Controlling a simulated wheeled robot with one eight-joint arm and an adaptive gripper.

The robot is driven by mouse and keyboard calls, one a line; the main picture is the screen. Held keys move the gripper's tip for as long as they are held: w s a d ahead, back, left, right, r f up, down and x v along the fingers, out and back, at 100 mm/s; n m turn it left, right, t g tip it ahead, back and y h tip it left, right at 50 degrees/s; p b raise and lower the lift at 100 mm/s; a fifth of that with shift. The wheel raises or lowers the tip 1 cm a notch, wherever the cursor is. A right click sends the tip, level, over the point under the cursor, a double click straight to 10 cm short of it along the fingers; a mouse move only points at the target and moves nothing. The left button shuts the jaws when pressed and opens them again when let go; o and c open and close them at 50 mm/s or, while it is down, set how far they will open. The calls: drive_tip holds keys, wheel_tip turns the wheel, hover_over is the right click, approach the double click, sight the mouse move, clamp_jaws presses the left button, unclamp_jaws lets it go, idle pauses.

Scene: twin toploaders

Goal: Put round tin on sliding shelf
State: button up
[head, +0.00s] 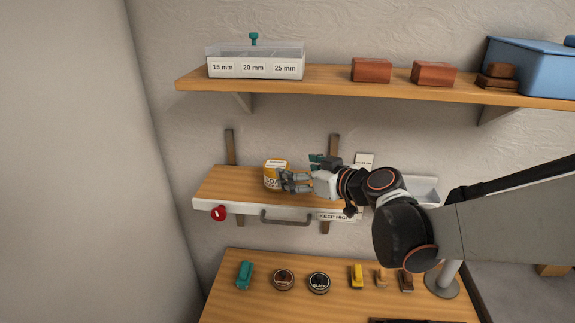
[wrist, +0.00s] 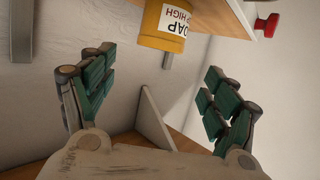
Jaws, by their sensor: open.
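A yellow round tin (head: 271,178) with a white label reading SOAP stands on the left part of the middle shelf (head: 223,186). This shelf has a white front edge, a grey handle and a red knob (head: 218,213). My gripper (head: 285,182) is open just right of the tin, its fingers partly covering it in the head view. In the wrist view, the tin (wrist: 163,27) appears at the top, beyond the open fingers (wrist: 158,95), with the shelf (wrist: 205,14) beside it. I cannot tell if a finger touches the tin.
The upper shelf (head: 330,79) holds a labelled clear bin (head: 255,66), red blocks and a blue box (head: 530,68).

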drive_tip(key=s+d+f+m+g+h, duration=0.1)
drive_tip(key=s+d, duration=0.3)
drive_tip(key=s, duration=0.4)
drive_tip(key=s+d+f+m+g+h, duration=0.2)
drive_tip(key=s+d+m+h, duration=0.1)
drive_tip(key=s, duration=0.6)
drive_tip(key=s+d+f+m+g+h, duration=0.1)
drive_tip(key=s+d+h, duration=0.3)
drive_tip(key=s, duration=0.5)
drive_tip(key=shift+d+f+m+g, duration=0.3)
drive_tip(key=shift+d+m+g, duration=0.25)
drive_tip(key=shift+m, duration=0.35)
drive_tip(key=shift+w, duration=0.1)
wheel_tip(320, 180, down, 19)
drive_tip(key=b, duration=1.9)
drive_tip(key=shift+f, duration=0.2)
